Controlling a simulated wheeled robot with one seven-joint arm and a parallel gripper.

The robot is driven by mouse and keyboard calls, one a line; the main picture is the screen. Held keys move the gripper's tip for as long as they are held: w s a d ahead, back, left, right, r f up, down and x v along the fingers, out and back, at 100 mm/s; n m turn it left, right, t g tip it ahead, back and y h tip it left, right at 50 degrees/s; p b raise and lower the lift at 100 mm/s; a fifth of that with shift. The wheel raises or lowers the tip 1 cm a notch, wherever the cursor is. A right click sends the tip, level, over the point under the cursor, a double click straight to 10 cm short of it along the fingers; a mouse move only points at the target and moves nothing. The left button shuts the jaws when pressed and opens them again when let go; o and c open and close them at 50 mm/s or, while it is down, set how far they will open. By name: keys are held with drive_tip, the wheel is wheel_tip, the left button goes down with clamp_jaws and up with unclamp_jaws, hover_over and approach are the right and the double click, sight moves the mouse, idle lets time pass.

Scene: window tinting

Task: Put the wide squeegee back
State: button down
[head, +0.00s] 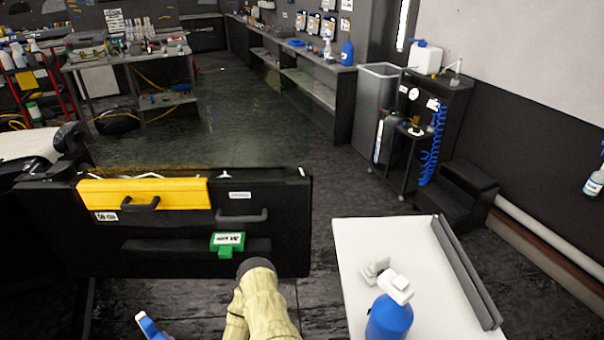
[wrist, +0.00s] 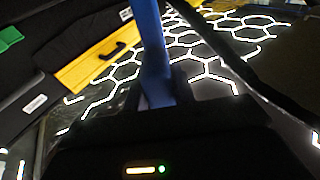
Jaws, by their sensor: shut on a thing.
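In the wrist view, my gripper (wrist: 158,98) is shut on a long blue bar, which I take to be the handle of the wide squeegee (wrist: 152,48). The bar runs up out of the top of that view, so its far end is hidden. In the head view, a blue piece with a pale edge (head: 151,326) shows at the bottom, left of my cream-sleeved arm. I cannot tell for sure that it is the same tool. My gripper's fingers do not show clearly in the head view.
A dark door-like panel (head: 60,245) with a yellow panel (head: 180,193) and a green tag (head: 228,242) stands ahead. At right, a white table (head: 365,240) bears a blue spray bottle (head: 389,318) and a grey rail (head: 465,270). The dark floor between them is clear.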

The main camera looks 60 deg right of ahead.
wheel_tip(320, 180, up, 16)
drive_tip(key=p, duration=1.5)
drive_tip(key=shift+r, duration=0.2)
